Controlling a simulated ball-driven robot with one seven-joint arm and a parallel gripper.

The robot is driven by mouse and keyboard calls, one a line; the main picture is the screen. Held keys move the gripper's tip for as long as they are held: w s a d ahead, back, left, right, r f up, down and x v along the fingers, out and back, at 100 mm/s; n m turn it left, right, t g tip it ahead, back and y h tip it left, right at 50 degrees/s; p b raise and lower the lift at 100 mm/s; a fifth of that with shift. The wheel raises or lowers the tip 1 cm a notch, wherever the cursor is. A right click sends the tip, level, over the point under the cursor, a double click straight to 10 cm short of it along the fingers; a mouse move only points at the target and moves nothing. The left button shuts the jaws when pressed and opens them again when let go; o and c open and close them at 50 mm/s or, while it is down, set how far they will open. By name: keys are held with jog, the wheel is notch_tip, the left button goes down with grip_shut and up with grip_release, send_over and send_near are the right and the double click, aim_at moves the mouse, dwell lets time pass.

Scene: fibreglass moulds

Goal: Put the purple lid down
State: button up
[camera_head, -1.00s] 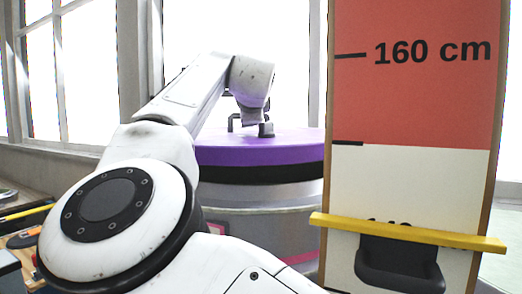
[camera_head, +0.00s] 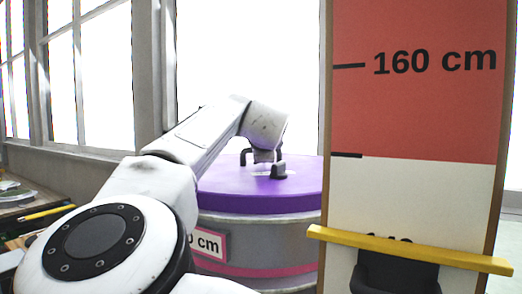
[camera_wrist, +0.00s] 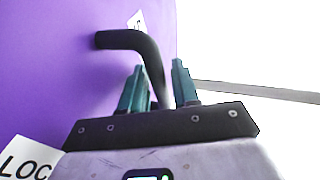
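The purple lid (camera_head: 225,188) lies level on top of a round grey drum (camera_head: 225,226) with a pink stripe. No dark gap shows between lid and drum, so the lid looks seated, though the far rim is hidden. My gripper (camera_head: 264,157) is over the lid at its dark handle (camera_head: 279,173). The purple lid (camera_wrist: 60,75) fills the left of that view.
A tall red and white height board (camera_head: 415,110) with a yellow bar (camera_head: 410,250) stands close on the right, in front of the drum's edge. Bright windows (camera_head: 250,50) are behind. A cluttered bench (camera_head: 25,203) is at the left.

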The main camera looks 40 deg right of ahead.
jog(key=shift+o, duration=1.3)
notch_tip(320, 180, up, 4)
jog(key=b, duration=0.3)
send_over(263, 174)
jog(key=shift+w+d+f, duration=0.15)
jog(key=shift+f, duration=0.05)
jog(key=shift+s+a+r, duration=0.25)
jog(key=shift+s+a, duration=0.15)
jog(key=shift+s, duration=0.1)
